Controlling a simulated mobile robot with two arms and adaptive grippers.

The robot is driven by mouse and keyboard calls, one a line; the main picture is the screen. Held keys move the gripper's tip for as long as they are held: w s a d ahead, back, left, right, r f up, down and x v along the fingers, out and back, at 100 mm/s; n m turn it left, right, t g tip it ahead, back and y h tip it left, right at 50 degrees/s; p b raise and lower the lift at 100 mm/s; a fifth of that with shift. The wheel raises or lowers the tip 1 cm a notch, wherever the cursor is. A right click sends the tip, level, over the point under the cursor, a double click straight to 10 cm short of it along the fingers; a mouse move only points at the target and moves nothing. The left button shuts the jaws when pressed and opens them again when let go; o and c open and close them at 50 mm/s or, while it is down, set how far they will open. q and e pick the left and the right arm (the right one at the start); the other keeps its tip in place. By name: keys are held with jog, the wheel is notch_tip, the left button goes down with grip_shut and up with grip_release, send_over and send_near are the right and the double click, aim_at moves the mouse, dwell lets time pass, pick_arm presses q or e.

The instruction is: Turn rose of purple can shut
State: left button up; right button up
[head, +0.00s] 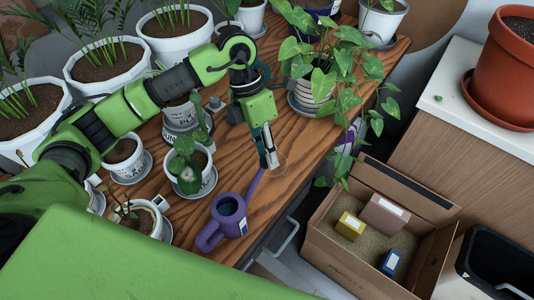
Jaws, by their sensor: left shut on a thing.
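The purple watering can (227,219) stands on the wooden table near its front edge, with its opening facing up. Its spout (255,183) points up and right in the picture. My left gripper (270,160) reaches in from above and is shut at the tip of the spout, where the rose sits. The fingers hide most of the rose, so I cannot tell how far it is turned. My right gripper is not in view.
Potted plants crowd the wooden table (285,190) on the left and back. A trailing plant (335,65) hangs close to the right of my left gripper. An open cardboard box (336,245) with small boxes stands below, right. A terracotta pot (505,70) is at far right.

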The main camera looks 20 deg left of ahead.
pick_arm(q)
jog(key=o, duration=1.1)
jog(key=v, duration=1.2)
